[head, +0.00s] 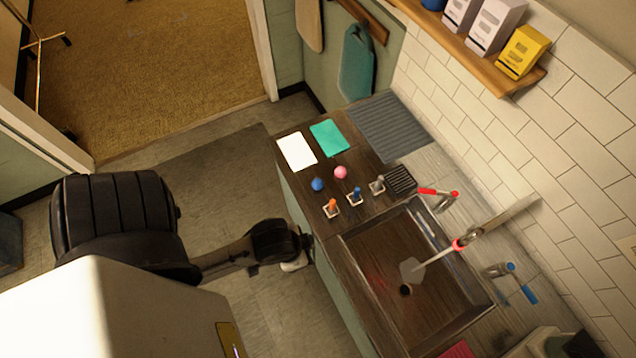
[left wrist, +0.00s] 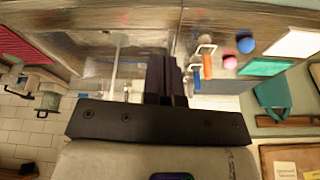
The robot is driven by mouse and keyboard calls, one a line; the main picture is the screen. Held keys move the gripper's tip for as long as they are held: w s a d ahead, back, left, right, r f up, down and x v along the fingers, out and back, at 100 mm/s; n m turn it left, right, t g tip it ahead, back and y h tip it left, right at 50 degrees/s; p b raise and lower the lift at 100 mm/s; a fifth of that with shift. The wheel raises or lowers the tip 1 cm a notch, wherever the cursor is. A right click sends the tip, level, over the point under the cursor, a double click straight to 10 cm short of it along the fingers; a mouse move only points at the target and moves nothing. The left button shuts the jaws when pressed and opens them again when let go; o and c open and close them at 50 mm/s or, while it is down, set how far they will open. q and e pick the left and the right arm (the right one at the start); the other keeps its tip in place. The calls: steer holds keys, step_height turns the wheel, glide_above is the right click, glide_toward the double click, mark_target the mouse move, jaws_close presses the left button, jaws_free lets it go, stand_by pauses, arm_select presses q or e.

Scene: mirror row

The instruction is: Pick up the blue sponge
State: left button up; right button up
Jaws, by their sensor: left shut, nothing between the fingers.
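The blue sponge (head: 318,184) is a small round blue piece on the dark wooden counter. It sits beside a pink one (head: 341,172). It also shows in the left wrist view (left wrist: 246,42), right of the fingers. My left gripper (head: 306,241) is low at the counter's front edge, nearer the camera than the sponge and apart from it. Its dark fingers (left wrist: 166,78) are together and empty in the left wrist view. My right gripper is not in view.
White (head: 297,151) and teal (head: 329,137) flat pads lie behind the sponge. Small orange (head: 332,206) and blue (head: 355,195) handled fixtures stand close to its right. A sink (head: 405,265) with taps lies further right. Open floor is left of the counter.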

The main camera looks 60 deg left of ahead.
arm_select(q)
steer(key=o, duration=1.2)
steer(key=shift+a, duration=0.2)
steer(key=shift+o, duration=0.2)
